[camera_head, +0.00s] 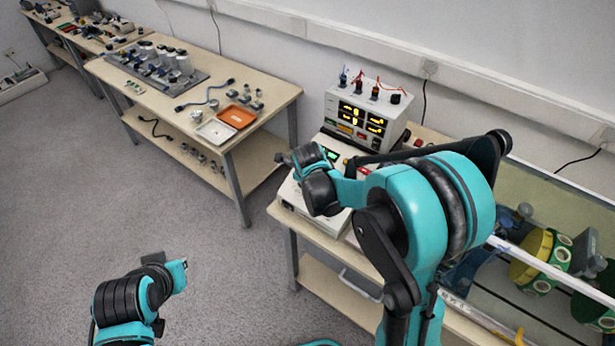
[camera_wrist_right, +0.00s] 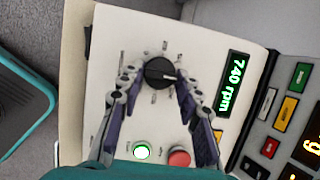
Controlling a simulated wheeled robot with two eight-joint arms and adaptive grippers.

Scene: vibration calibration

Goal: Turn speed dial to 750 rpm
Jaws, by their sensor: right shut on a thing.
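The speed dial (camera_wrist_right: 159,73) is a round black knob with a light pointer line, set on a pale panel with marks around it. My right gripper (camera_wrist_right: 158,78) has its two fingers on either side of the dial and is shut on it. The green-lit display (camera_wrist_right: 231,84) beside it reads 740 rpm. In the head view the controller box (camera_head: 291,192) stands on the bench, and my right arm hides the dial and most of the gripper there. My left arm shows at the lower left, but its gripper fingers do not show.
A green-lit button (camera_wrist_right: 142,151) and a red button (camera_wrist_right: 179,158) sit close to my right fingers. A power supply (camera_head: 358,105) with yellow displays stands behind the controller. A second bench (camera_head: 265,92) is at the left, with open floor between.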

